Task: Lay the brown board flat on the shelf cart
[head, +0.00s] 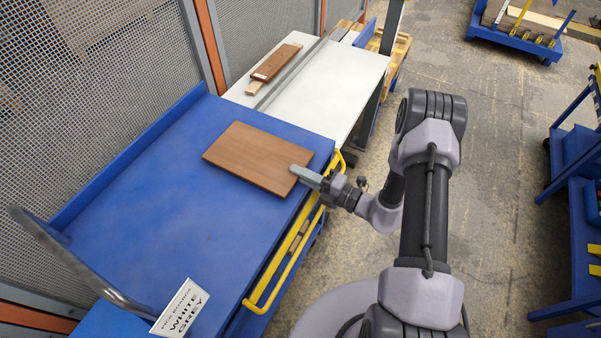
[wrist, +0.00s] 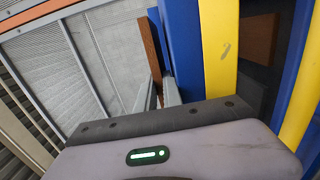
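The brown board (head: 255,155) is over the blue top of the shelf cart (head: 150,215), near its right end. It looks about level; I cannot tell whether it rests fully on the top. My gripper (head: 306,176) reaches in from the right, over the cart's yellow handle, with a finger over the board's right edge. In the wrist view the board (wrist: 150,55) shows edge-on, and my gripper's fingers (wrist: 163,93) sit close on both sides of it beside the cart's blue edge (wrist: 180,45). The lower finger is hidden in the head view.
The yellow handle (head: 262,290) runs along the cart's near side. A white table (head: 345,80) with wood pieces (head: 277,62) adjoins the cart's far end. Wire mesh (head: 80,80) stands behind. Blue racks (head: 575,210) stand right.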

